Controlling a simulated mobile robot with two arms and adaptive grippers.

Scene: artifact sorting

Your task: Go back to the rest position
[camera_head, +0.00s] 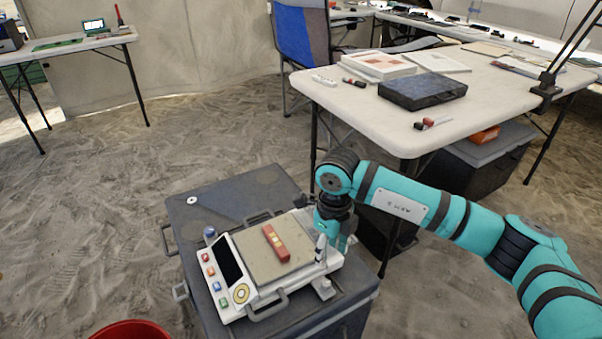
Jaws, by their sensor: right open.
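My right arm comes in from the right, and its gripper (332,246) points down at the right edge of a white device (238,309) like a scale. The gripper is open, with nothing seen between its fingers. A small red block with pale marks (275,243) lies on the device's flat plate (256,266), left of the gripper and apart from it. I cannot tell whether the fingers touch the device. My left gripper is not in view.
The device stands on a dark grey case (186,212). A red bucket (131,331) is at the bottom left. A white table (346,97) with a dark box (422,91) stands behind my right arm. Sandy floor (110,210) at the left is clear.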

